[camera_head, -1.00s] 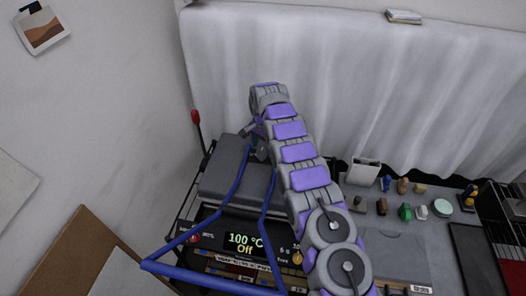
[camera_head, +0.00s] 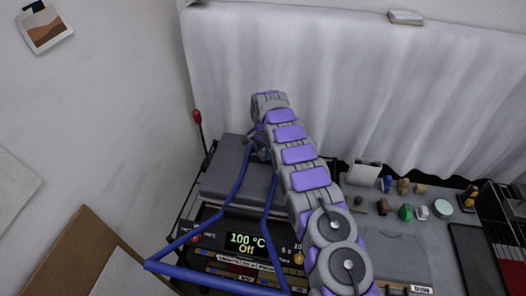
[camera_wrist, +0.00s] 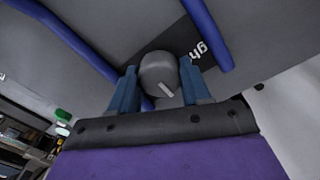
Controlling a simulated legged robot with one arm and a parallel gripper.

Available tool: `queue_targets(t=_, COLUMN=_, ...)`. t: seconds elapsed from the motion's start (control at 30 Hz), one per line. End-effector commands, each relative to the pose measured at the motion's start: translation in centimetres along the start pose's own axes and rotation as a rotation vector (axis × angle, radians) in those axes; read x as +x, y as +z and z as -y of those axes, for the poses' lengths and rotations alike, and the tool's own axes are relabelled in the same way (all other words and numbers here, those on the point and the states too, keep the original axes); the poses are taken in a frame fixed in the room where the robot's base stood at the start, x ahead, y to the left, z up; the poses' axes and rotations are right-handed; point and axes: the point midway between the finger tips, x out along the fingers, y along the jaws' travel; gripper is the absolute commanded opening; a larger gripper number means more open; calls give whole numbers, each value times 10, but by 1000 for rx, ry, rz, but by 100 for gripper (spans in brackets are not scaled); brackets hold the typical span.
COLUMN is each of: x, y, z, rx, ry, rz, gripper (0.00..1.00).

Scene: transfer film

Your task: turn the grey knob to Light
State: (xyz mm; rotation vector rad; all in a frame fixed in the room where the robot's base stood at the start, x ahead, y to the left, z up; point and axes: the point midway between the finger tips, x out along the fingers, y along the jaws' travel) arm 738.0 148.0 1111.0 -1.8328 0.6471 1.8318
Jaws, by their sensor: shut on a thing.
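The grey knob (camera_wrist: 158,72) is round, with a pale pointer mark on its face, and sits between the two blue fingers of my gripper (camera_wrist: 158,82) in the wrist view. The gripper is shut on it. Beside the knob a dark label (camera_wrist: 196,48) shows the letters "gh"; the rest of it is hidden. In the head view my gripper is at the far side of the grey press (camera_head: 226,182), mostly behind my arm. The press display (camera_head: 247,243) reads "100 °C" and "Off".
A blue bar handle (camera_head: 180,243) rises in front of the press and crosses near my arm. A red-tipped lever (camera_head: 197,117) stands at its left. A pale curtain (camera_head: 330,80) hangs behind. Several small objects, including a green one (camera_head: 405,212), stand on the right-hand bench.

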Motion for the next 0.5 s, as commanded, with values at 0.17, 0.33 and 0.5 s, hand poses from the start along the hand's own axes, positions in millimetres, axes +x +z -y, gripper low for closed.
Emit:
queue_targets(t=0.17, x=0, y=3, z=3, rx=-5, ry=-3, rz=3, gripper=18)
queue_targets(t=0.33, x=0, y=4, z=3, rx=-9, ry=-3, rz=4, gripper=17)
queue_targets(t=0.5, x=0, y=3, z=3, rx=-39, ry=-3, rz=3, gripper=17)
